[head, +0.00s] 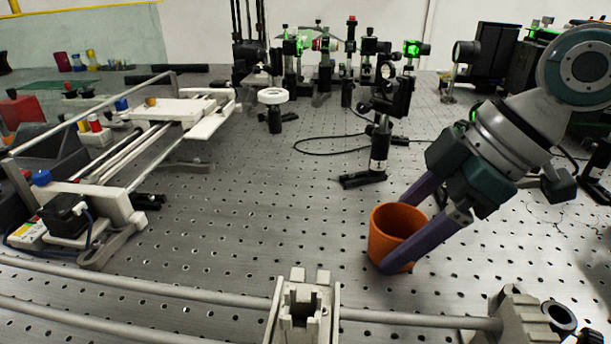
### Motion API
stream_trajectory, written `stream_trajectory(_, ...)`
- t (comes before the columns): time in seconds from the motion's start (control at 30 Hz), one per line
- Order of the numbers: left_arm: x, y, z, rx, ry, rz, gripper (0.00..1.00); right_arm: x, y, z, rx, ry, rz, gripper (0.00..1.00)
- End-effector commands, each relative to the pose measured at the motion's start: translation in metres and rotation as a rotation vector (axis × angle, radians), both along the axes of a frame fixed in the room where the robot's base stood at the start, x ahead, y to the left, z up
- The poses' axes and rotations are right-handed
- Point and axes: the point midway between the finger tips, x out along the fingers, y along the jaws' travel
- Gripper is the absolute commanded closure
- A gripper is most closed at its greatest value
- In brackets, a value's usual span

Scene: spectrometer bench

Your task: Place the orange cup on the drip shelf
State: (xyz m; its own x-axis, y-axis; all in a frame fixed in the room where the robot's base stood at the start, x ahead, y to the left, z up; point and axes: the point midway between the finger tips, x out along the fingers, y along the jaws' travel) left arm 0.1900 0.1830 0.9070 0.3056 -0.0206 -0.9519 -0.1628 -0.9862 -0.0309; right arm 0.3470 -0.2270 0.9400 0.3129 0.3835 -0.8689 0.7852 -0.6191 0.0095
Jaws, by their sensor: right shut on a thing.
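The orange cup (391,236) is upright at the right of centre in the head view, at the perforated bench top. My right gripper (397,234) comes in from the upper right and is shut on the cup. One purple finger lies across the cup's near right side, and the other is at its far side, partly hidden behind the rim. I cannot tell whether the cup's base touches the bench. No thing in view is clearly the drip shelf. My left gripper is not in view.
A black post-mounted optic (380,150) stands behind the cup. A white rail assembly (150,120) fills the left. A metal rod (400,317) with a clamp (302,312) crosses the front. More optics line the back. The bench left of the cup is clear.

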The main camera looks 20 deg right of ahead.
Motion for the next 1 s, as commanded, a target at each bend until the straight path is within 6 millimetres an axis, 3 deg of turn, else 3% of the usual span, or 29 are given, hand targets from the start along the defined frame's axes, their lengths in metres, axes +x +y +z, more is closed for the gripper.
stream_trajectory(0.33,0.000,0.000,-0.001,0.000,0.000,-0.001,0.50,0.000,0.000,-0.004,0.001,0.000,-0.001,0.77)
stream_trajectory(0.37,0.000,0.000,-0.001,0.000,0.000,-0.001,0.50,0.000,0.000,-0.003,0.000,-0.001,0.000,0.20)
stream_trajectory(0.53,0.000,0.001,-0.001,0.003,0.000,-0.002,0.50,0.000,0.000,-0.003,0.000,0.000,0.000,0.01)
stream_trajectory(0.8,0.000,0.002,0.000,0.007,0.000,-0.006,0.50,0.000,0.000,-0.001,0.000,-0.001,0.000,0.00)
stream_trajectory(1.0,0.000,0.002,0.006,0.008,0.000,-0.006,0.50,-0.007,-0.011,0.023,-0.005,-0.002,0.000,0.00)
